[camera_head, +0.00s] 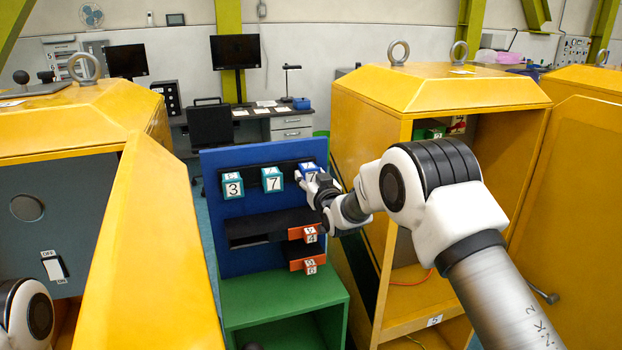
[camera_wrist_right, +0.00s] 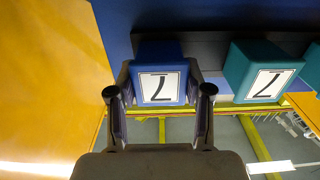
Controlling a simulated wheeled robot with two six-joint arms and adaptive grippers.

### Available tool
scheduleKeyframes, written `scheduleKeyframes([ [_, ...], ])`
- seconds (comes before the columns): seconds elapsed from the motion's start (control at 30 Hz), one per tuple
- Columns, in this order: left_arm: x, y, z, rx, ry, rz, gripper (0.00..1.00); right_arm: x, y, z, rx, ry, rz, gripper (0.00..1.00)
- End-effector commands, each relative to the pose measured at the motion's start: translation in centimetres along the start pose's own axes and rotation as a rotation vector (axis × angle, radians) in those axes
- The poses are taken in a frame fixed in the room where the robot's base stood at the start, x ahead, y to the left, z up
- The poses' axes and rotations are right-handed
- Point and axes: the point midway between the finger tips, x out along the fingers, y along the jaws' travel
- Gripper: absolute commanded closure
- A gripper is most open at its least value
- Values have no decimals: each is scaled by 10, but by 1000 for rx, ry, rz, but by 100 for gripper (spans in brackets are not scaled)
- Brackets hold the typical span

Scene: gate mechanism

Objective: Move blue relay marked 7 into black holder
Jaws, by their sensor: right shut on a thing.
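The blue relay marked 7 (camera_head: 309,171) is at the right end of the upper black holder (camera_head: 290,164) on the blue panel. It also shows in the right wrist view (camera_wrist_right: 158,76), between the two fingers. My right gripper (camera_head: 312,182) is shut on this relay from the front. Whether the relay is seated in the holder or just in front of it, I cannot tell. A teal relay marked 7 (camera_head: 271,179) and a teal relay marked 3 (camera_head: 232,185) sit to its left along the same holder. My left gripper is out of view; only part of my left arm shows.
Below is a black slotted bar (camera_head: 262,226), with orange relays marked 4 (camera_head: 310,234) and 6 (camera_head: 310,267) at its right. A green stand (camera_head: 260,302) supports the blue panel (camera_head: 238,260). Yellow cabinets (camera_head: 442,92) flank it closely on both sides.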

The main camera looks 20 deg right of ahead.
Motion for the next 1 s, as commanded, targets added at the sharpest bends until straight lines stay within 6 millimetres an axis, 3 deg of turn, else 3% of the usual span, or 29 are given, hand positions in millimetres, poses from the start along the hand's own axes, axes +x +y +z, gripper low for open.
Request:
scheduleKeyframes([
  [0.07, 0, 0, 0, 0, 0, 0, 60, 1, 0, -4, 0, 6, 0, 86],
  [0.1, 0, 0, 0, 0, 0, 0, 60, 1, 0, -4, 0, 6, 0, 52],
  [0.27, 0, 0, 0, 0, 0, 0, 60, 0, 0, -3, 0, 5, 0, 52],
  [0.37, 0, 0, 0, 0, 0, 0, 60, 0, 0, -3, 0, 5, 0, 20],
  [0.77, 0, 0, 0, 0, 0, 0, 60, -5, 0, -1, 0, 1, 0, 20],
  [0.87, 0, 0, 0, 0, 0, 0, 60, -20, 0, -2, 0, 1, 0, 20],
  [1.0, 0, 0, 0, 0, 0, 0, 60, -55, 0, -2, 0, 0, 1, 20],
])
